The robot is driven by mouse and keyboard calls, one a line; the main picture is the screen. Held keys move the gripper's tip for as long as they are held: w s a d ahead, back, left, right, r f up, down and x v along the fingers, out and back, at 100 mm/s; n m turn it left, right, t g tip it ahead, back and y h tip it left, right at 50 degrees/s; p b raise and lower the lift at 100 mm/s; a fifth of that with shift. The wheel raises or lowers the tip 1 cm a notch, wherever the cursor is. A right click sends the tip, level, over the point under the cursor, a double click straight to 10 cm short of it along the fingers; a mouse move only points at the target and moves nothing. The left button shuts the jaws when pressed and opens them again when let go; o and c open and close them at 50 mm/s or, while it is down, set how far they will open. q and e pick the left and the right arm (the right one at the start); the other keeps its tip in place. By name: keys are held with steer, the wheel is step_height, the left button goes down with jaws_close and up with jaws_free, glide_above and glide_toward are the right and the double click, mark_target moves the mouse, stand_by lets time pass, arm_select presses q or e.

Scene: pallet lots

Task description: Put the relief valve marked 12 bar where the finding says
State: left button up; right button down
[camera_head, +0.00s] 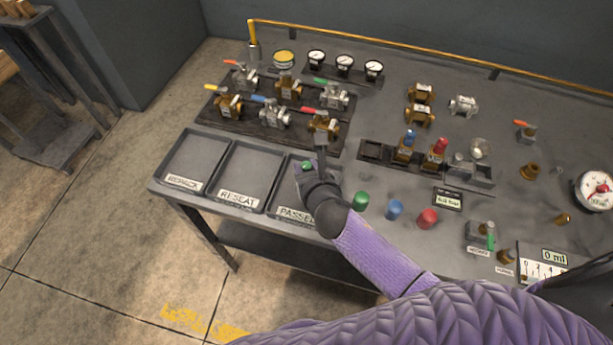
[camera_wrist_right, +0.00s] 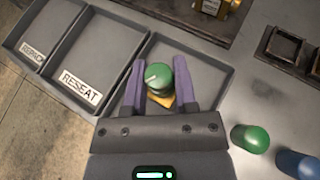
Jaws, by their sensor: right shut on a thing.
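My right gripper (camera_head: 308,172) is shut on a relief valve with a green cap (camera_head: 307,165) over the tray labelled PASSED (camera_head: 275,205). In the right wrist view the green cap (camera_wrist_right: 160,77) sits between my purple fingers (camera_wrist_right: 160,85), with a bit of brass below it. I cannot tell whether the valve touches the tray floor, and no 12 bar marking is readable on it. Two other valves, blue-capped (camera_head: 409,140) and red-capped (camera_head: 437,150), stand in a dark rack (camera_head: 372,150). My left gripper is not in view.
Trays labelled RESEAT (camera_head: 247,165) and REPACK (camera_head: 193,155) lie to the left, both empty. Loose green (camera_head: 361,201), blue (camera_head: 395,209) and red caps (camera_head: 427,218) stand right of my gripper. A dark board (camera_head: 270,135) with several lever valves lies behind the trays.

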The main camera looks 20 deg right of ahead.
steer(key=shift+f, duration=0.8)
steer(key=shift+r, duration=0.2)
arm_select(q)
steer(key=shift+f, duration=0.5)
arm_select(e)
steer(key=shift+f, duration=0.1)
steer(key=c, duration=0.5)
jaws_free()
steer(key=shift+c, duration=0.2)
steer(key=shift+o, duration=0.7)
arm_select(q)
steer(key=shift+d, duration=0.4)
